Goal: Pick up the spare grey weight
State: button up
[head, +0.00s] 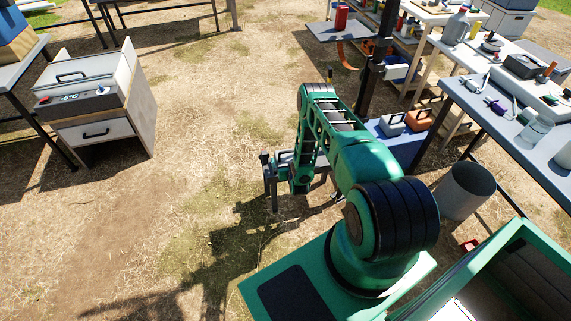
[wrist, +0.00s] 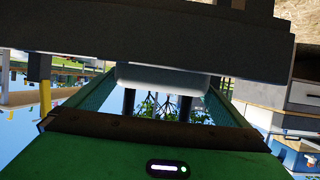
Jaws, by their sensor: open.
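A grey block with a handle (head: 392,124), which looks like the grey weight, sits on a blue surface (head: 385,143) behind and to the right of my arm in the head view. An orange block with a handle (head: 419,120) sits right beside it. My gripper (head: 271,185) is open and hangs above the grass, left of my green arm and well apart from the grey block. I see nothing in it. The wrist view is mostly filled by dark and green parts close to the camera, and I cannot make out the grey block there.
A work table (head: 455,90) with bottles and small tools stands at the right. A grey cylindrical bin (head: 465,191) stands in front of it. A dark post with a shelf (head: 340,31) rises behind the blue surface. A white cooler cabinet (head: 95,133) stands left. The grass between is clear.

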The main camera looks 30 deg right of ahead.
jog(key=shift+x, duration=0.85)
jog(key=c, duration=1.5)
jog(key=shift+w, duration=0.1)
jog(key=c, duration=0.5)
jog(key=shift+r, duration=0.1)
